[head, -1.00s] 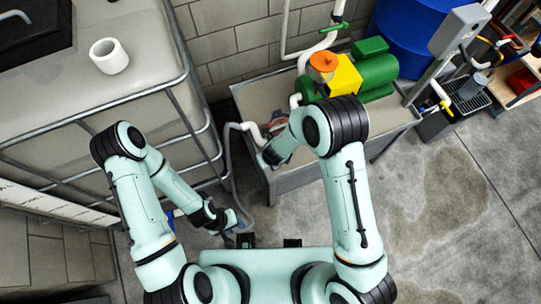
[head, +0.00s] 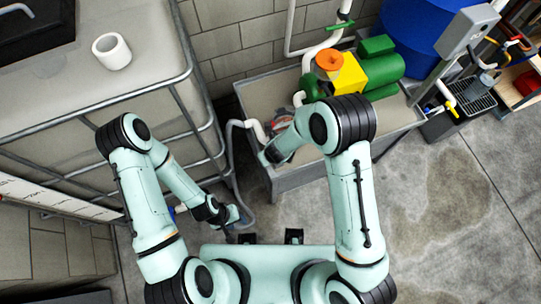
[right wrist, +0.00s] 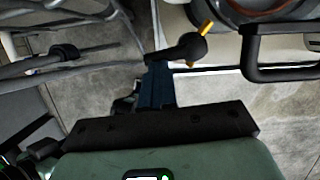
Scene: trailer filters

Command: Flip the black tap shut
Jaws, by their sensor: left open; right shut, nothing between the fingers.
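In the right wrist view, a black lever-like piece with an orange-yellow end (right wrist: 188,47) looks like the black tap. My right gripper (right wrist: 154,68) is shut with nothing held. Its dark fingers point at the tap and end close beside it; I cannot tell whether they touch. In the head view, my right arm's wrist reaches down by the left end of the grey trough, and the right fingertips and the tap are hidden there. My left gripper (head: 236,216) hangs low near the grey hose, open and apart from the tap.
A red-grey housing with a black handle (right wrist: 290,70) is close to the right fingers. The grey trough (head: 300,177) holds a green and yellow pump (head: 345,75). Bare floor lies right.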

